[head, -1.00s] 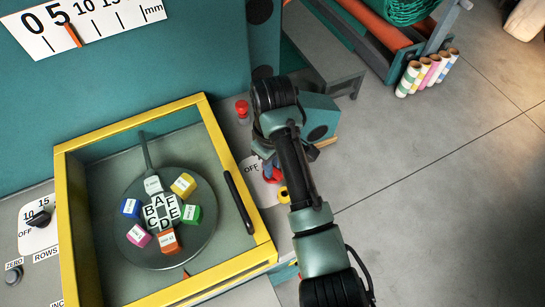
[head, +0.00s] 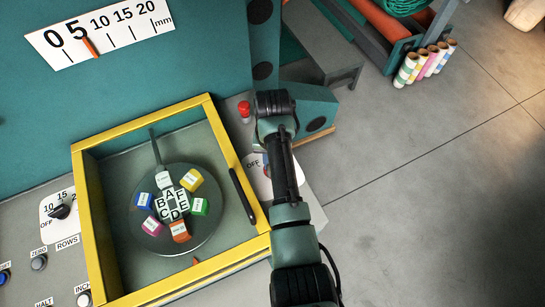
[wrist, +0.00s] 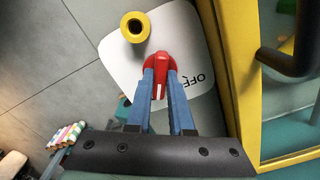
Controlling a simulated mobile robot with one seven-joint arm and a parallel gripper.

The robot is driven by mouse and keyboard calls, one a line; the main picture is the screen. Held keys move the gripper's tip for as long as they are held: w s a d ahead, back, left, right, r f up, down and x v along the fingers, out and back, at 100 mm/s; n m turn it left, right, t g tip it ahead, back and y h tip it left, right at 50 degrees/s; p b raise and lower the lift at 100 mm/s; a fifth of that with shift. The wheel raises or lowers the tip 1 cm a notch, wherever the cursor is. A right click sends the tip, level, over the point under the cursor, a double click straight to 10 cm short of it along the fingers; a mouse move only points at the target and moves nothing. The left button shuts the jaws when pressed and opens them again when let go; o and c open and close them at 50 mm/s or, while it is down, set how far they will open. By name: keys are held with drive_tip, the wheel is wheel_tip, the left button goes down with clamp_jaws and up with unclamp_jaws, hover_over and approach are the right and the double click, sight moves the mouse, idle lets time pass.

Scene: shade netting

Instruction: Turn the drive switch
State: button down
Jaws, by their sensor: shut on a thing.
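The drive switch is a red knob (wrist: 159,62) with a white mark, on a white plate (wrist: 120,60) lettered OFF in the wrist view. My gripper (wrist: 160,76) has its two blue fingers closed on the knob's sides. The white mark shows between the fingers, pointing toward the gripper's base. A yellow ring-shaped part (wrist: 135,27) stands on the same plate, apart from the fingers.
A yellow-framed guard (head: 87,215) with a black handle (head: 242,195) stands left of my arm, around a round plate with coloured blocks. A red button (head: 244,110) is behind. Control knobs (head: 60,211) are at far left.

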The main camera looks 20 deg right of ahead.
drive_tip(key=shift+m+p, duration=0.4)
drive_tip(key=shift+m, duration=1.1)
drive_tip(key=c, duration=0.8)
unclamp_jaws()
wheel_tip(320, 180, up, 13)
drive_tip(key=p, duration=0.1)
